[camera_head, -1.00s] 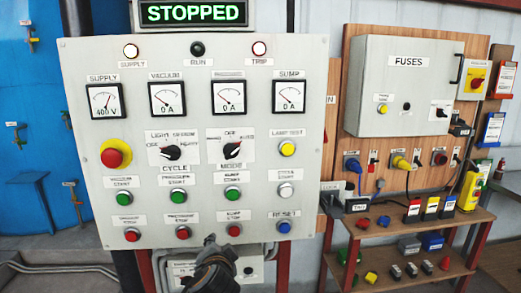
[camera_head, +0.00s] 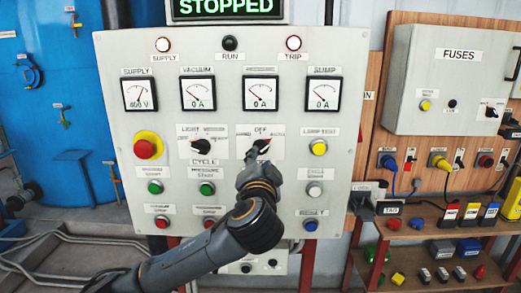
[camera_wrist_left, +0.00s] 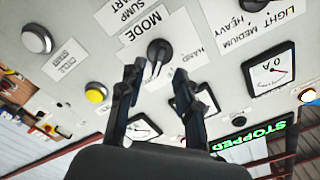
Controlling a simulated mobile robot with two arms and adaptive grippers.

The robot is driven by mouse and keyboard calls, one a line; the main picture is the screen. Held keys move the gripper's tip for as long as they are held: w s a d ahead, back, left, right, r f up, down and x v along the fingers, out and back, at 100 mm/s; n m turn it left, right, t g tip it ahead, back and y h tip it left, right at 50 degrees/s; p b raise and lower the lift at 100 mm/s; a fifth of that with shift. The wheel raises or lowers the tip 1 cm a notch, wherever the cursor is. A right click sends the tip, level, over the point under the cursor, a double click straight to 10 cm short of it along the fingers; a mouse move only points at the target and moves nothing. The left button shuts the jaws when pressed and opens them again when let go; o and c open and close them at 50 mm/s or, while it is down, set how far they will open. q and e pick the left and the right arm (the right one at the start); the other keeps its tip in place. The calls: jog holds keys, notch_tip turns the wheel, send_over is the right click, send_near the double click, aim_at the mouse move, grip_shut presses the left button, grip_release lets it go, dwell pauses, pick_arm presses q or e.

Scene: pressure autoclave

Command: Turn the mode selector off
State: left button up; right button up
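The mode selector (camera_head: 261,145) is a black rotary knob on the grey control panel, under an OFF label, with the AUTO label to its right. Its handle appears tilted toward the upper right, but my gripper partly covers it. My left gripper (camera_head: 257,162) is right in front of it, coming from below. In the left wrist view, which is upside down, the selector (camera_wrist_left: 159,50) sits just beyond and between the two fingertips of my open gripper (camera_wrist_left: 157,73), near the MODE and HAND labels. Contact cannot be told. My right gripper is not in view.
The cycle selector (camera_head: 201,147) is left of the mode selector. A red emergency button (camera_head: 146,146), a yellow lamp test button (camera_head: 319,148) and several push buttons surround them. Gauges and a green STOPPED display (camera_head: 227,7) are above. A fuse box (camera_head: 452,75) is at right.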

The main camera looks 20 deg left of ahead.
aim_at(260, 152)
pick_arm(q)
jog(key=shift+p+x, duration=0.35)
jog(key=shift+x, duration=1.7)
grip_shut()
